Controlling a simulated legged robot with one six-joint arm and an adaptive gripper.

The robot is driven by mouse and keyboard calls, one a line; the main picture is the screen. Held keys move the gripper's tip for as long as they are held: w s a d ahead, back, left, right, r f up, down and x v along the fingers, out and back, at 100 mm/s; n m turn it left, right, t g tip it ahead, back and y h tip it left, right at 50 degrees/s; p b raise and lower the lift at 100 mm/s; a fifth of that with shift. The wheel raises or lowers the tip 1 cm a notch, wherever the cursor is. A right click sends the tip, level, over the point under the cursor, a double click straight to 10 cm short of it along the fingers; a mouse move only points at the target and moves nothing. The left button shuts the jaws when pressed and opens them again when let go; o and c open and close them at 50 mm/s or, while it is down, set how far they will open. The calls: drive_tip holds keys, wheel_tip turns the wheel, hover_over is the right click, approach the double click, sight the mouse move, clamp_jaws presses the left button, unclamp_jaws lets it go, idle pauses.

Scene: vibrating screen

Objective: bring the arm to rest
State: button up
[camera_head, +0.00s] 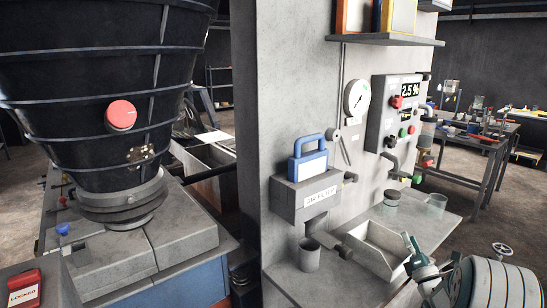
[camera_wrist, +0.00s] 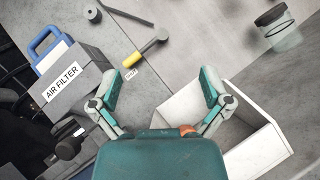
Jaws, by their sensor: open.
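My gripper (camera_wrist: 161,80) shows in the wrist view with its two teal fingers spread wide apart and nothing between them. In the head view my gripper (camera_head: 416,262) is at the lower right, in front of the wall bench and beside the open white bin (camera_head: 388,237). My arm's pale, rounded links fill the lower right corner there. In the wrist view the white bin (camera_wrist: 276,143) lies right of and partly behind the right finger. A small orange piece (camera_wrist: 188,130) shows by the gripper's base, mostly hidden.
A grey air filter box (camera_head: 310,201) with a blue handle is fixed to the wall. A grey cup (camera_head: 309,256) and a jar (camera_head: 391,197) stand on the bench (camera_head: 325,288). A black hopper (camera_head: 90,85) fills the left. Open floor lies right, before a far table (camera_head: 487,143).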

drive_tip(key=a+r+m+g+h, duration=0.3)
drive_tip(key=a+r+m+h, duration=0.2)
drive_tip(key=r+m, duration=0.3)
drive_tip(key=s+a+r+m+g+h, duration=0.2)
drive_tip(key=s+a+r+m+g, duration=0.3)
drive_tip(key=s+m, duration=0.35)
drive_tip(key=s+a+f+m+g, duration=0.2)
drive_tip(key=s+a+m+g, duration=0.1)
drive_tip(key=s, duration=0.7)
drive_tip(key=s+a+f+m+g+y, duration=0.1)
drive_tip(key=s+a+f+m+g, duration=0.2)
drive_tip(key=s, duration=0.7)
drive_tip(key=s+a+f+m+g+y, duration=0.1)
drive_tip(key=s+a+f+m+g, duration=0.2)
drive_tip(key=s+a+m, duration=0.4)
drive_tip(key=s+g, duration=0.1)
drive_tip(key=s, duration=0.2)
drive_tip(key=shift+s, duration=0.15)
drive_tip(key=shift+a+r, duration=0.1)
